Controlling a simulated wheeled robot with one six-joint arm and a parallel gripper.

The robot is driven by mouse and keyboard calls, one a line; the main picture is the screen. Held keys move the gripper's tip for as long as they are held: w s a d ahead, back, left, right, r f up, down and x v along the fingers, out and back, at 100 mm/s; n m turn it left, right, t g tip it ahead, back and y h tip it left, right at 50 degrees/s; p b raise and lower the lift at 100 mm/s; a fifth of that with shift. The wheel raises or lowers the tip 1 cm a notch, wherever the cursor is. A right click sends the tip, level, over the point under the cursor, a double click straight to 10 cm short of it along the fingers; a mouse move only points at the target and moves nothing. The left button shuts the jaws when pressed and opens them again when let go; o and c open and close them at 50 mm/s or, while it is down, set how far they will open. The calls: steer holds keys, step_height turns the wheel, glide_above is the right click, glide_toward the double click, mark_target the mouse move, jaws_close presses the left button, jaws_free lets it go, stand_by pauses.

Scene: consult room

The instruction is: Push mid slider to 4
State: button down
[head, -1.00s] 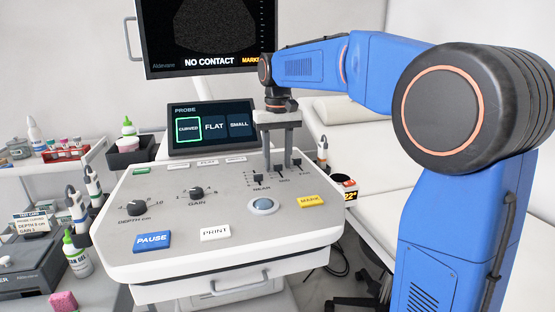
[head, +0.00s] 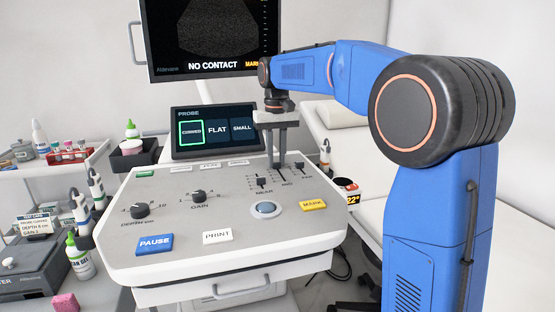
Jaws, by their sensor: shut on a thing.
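The grey control panel (head: 170,195) carries three short slider slots at its right rear, labelled near, mid and far. The near slider's dark knob (head: 261,182) stands left of my gripper, and the far slider's knob (head: 299,166) stands to its right. My gripper (head: 279,164) points straight down over the middle slot, its fingers close together. It is shut on the mid slider's knob, which the fingers mostly hide. The scale marks beside the slot are too small to read.
A probe touchscreen (head: 215,130) stands just behind the sliders, and a monitor (head: 208,40) rises above it. A trackball (head: 266,209), a yellow mark button (head: 313,204) and the gain knob (head: 199,196) lie nearby. A padded couch (head: 365,165) is at the right.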

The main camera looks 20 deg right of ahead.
steer(key=shift+w, duration=0.1)
steer(key=c, duration=1.6)
jaws_free()
steer(key=shift+o, duration=0.2)
steer(key=shift+r, duration=0.1)
step_height(320, 180, up, 17)
steer(key=shift+r, duration=0.15)
